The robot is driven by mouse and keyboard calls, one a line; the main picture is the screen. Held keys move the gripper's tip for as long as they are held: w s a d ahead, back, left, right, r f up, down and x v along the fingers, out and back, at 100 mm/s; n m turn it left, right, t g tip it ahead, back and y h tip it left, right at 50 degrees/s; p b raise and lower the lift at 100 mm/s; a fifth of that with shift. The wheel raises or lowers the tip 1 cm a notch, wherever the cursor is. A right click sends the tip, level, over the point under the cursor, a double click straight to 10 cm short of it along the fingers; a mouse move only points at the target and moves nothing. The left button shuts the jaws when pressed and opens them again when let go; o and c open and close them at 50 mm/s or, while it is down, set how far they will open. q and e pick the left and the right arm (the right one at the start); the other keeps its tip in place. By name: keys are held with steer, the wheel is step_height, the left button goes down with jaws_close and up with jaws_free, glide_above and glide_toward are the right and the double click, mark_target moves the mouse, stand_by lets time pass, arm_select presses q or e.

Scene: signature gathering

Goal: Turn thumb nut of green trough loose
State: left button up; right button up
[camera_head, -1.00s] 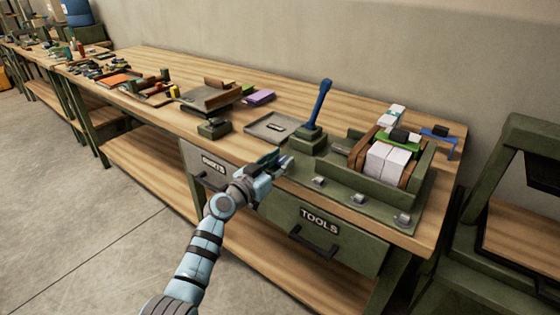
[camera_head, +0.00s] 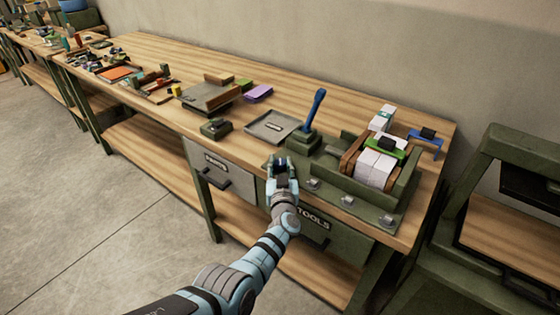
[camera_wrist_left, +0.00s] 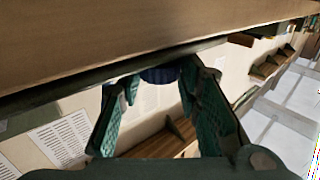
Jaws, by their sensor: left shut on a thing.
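The green trough (camera_head: 342,180) is bolted near the right end of the workbench and holds white paper stacks (camera_head: 375,168) between brown blocks. My left gripper (camera_head: 281,163) is at the left end of the trough's base, near the bench's front edge. In the left wrist view, its two green-padded fingers (camera_wrist_left: 160,82) stand on either side of a dark blue ribbed thumb nut (camera_wrist_left: 160,74) and are shut on it. The fingers partly hide the nut, and in the head view it is hard to make out. My right gripper is out of view.
A blue lever (camera_head: 315,110) stands upright just behind my gripper, beside a shallow grey tray (camera_head: 270,127). The drawers marked PARTS (camera_head: 215,163) and TOOLS (camera_head: 322,226) are below the bench top. A green frame stands at right.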

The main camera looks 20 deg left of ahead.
arm_select(q)
steer(key=shift+d+f+n+g+y+b, duration=0.1)
steer(key=shift+n+g+y+b, duration=0.2)
steer(key=shift+n+y+b, duration=0.45)
steer(key=shift+y, duration=0.35)
steer(key=o, duration=1.1)
steer(key=shift+o, duration=0.2)
